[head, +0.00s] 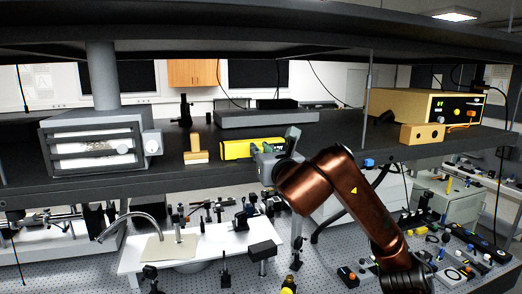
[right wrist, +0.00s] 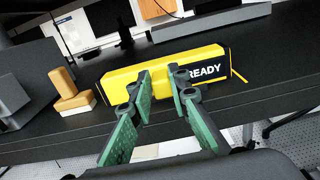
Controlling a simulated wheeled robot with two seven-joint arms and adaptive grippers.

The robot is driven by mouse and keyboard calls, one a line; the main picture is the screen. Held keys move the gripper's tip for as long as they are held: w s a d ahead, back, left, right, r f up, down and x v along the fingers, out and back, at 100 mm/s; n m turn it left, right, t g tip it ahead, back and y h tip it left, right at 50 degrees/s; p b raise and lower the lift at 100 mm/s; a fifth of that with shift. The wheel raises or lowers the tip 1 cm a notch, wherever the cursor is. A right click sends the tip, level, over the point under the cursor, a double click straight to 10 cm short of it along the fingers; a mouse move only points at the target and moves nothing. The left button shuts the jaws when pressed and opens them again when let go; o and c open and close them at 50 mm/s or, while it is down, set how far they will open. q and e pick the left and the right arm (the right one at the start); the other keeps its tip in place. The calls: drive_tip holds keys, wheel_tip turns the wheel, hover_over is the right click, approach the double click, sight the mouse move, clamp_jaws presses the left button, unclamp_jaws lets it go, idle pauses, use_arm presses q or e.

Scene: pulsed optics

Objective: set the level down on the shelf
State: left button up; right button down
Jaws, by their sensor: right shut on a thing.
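The level is a yellow bar-shaped body with a black end panel reading "READY". It shows in the head view (head: 240,149) and in the right wrist view (right wrist: 125,78), lying lengthwise along the front part of the dark shelf (head: 340,132). My right gripper (head: 275,150) is at the level's right part in the head view. In the right wrist view my right gripper's green-padded fingers (right wrist: 165,78) are shut on its middle. The level looks roughly horizontal at the shelf surface. I cannot tell whether its underside touches. My left gripper is not in view.
A wooden block-like piece (head: 195,150) stands just left of the level. A grey-framed unit (head: 100,143) is farther left, and a flat dark grey box (head: 265,118) is behind. A tan instrument (head: 425,105) stands right. Shelf between gripper and instrument is mostly clear. An upper shelf hangs overhead.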

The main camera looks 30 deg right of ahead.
drive_tip(key=shift+f, duration=0.2)
drive_tip(key=c, duration=1.7)
unclamp_jaws()
drive_tip(key=shift+c, duration=0.2)
drive_tip(key=v, duration=1.2)
